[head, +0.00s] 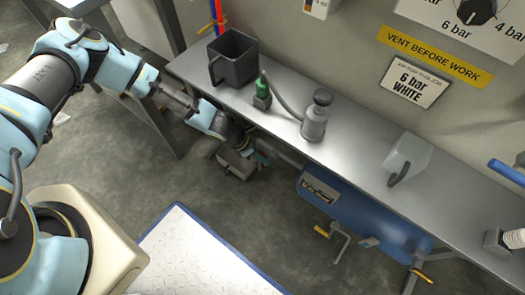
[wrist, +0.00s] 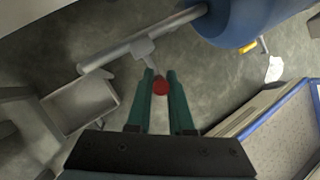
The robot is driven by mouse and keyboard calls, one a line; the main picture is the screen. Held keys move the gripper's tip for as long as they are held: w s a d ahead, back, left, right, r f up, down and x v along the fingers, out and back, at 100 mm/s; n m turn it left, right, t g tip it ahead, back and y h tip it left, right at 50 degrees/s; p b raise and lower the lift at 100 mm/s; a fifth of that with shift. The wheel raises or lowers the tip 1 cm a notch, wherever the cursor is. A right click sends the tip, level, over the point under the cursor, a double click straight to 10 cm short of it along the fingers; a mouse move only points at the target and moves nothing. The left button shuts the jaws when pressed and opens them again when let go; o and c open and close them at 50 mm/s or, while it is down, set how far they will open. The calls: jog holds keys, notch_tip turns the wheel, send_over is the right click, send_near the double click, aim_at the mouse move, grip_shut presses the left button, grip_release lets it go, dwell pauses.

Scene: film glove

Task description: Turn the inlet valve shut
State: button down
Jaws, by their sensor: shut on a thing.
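A round red valve handle (wrist: 160,87) sits between the two green fingers of my gripper (wrist: 160,75) in the wrist view. My gripper is shut on it. The handle is just below a tee in a pale grey pipe (wrist: 118,55), which runs to the blue tank (wrist: 228,18). In the head view my gripper (head: 262,158) is low under the bench's front edge, at the left end of the blue tank (head: 345,212). The red handle is hidden there, and its turn angle cannot be told.
The metal bench (head: 350,150) hangs over the gripper. Yellow-ended handles (head: 322,231) stick out by the tank. A pale checkered platform (head: 195,262) lies in front, with open floor between.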

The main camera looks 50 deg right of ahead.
jog(key=shift+s+r+t+p, duration=0.15)
jog(key=shift+s+t+p, duration=0.1)
jog(key=shift+t+p, duration=0.35)
jog(key=shift+d, duration=0.1)
jog(key=c, duration=0.8)
grip_release()
jog(key=v, duration=0.7)
jog(key=shift+p, duration=0.3)
jog(key=shift+r, duration=0.1)
